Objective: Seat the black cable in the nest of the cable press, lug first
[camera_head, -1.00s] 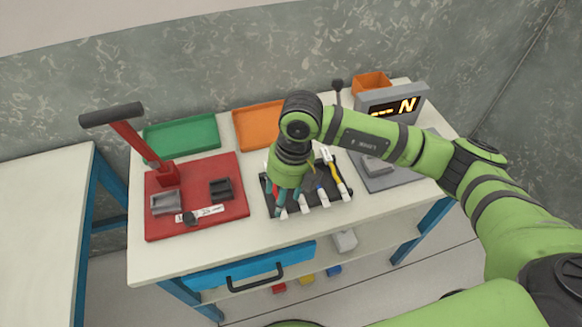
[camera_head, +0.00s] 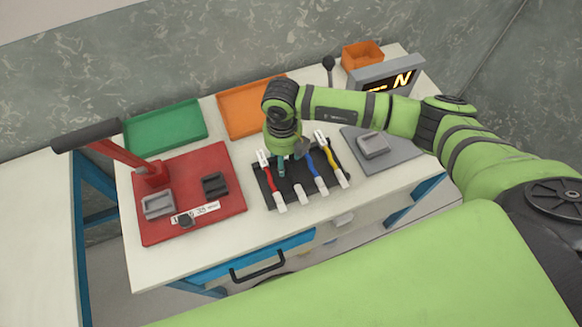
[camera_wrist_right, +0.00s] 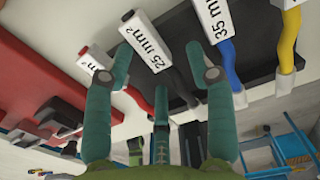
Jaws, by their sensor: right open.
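The black cable (camera_wrist_right: 181,82) lies on the dark cable rack (camera_wrist_right: 262,62), with a white 25 mm² tag (camera_wrist_right: 150,45) near its far end. In the head view it is mostly hidden against the dark rack (camera_head: 264,188), between the red and blue cables. My right gripper (camera_head: 291,160) is above the rack; in the wrist view its teal fingers (camera_wrist_right: 158,53) are open, one on each side of the black cable and its tag, with nothing held. The red cable press (camera_head: 190,220) stands at the left, with a raised lever and black handle, a grey block (camera_head: 157,206) and a dark block (camera_head: 215,185).
The red (camera_head: 269,178), blue (camera_head: 312,165) and yellow (camera_head: 332,155) cables lie beside the black one. Green (camera_head: 165,128) and orange (camera_head: 245,108) trays stand behind.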

